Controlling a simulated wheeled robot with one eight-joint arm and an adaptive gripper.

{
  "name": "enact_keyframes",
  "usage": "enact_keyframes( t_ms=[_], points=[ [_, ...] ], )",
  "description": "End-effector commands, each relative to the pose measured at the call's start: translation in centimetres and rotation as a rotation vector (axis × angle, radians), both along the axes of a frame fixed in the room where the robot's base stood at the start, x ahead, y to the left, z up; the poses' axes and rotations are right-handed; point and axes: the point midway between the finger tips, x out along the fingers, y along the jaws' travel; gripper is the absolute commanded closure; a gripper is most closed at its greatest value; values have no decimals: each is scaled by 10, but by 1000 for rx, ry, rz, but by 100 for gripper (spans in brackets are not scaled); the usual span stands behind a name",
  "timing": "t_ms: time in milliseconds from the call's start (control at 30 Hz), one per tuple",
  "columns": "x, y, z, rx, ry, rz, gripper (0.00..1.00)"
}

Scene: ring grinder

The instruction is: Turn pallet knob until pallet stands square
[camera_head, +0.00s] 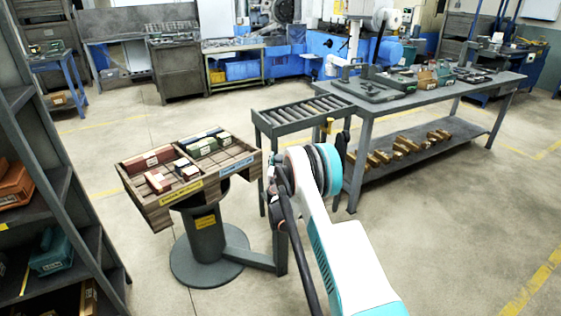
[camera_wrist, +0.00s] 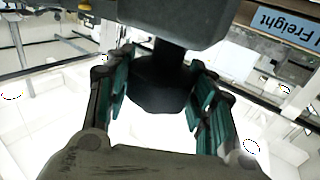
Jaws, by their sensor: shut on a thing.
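The wooden pallet (camera_head: 166,219) sits on a round grey pedestal in the head view. It has compartments holding several red, green and blue blocks, and yellow and blue labels on its near edge. That edge slants more steeply than the near edge of the roller track. In the wrist view the dark knob (camera_wrist: 160,86) hangs below a dark block. My gripper (camera_wrist: 158,95) is shut on the knob, with a teal-padded finger on either side. In the head view my own arm hides the gripper and the knob.
The roller track (camera_head: 303,112) stands right of the pallet, joined to a grey workbench (camera_head: 425,90) with parts on top. A dark shelf rack (camera_head: 45,190) with bins stands at the left. Open floor lies between the rack and the pedestal base (camera_head: 210,262).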

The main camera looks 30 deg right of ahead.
Motion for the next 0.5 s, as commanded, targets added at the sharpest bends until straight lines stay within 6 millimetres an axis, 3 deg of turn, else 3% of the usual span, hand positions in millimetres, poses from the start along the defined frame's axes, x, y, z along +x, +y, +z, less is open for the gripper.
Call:
enact_keyframes(
  t_ms=[500],
  points=[
    [2,2,0,0,0,-340,74]
  ],
)
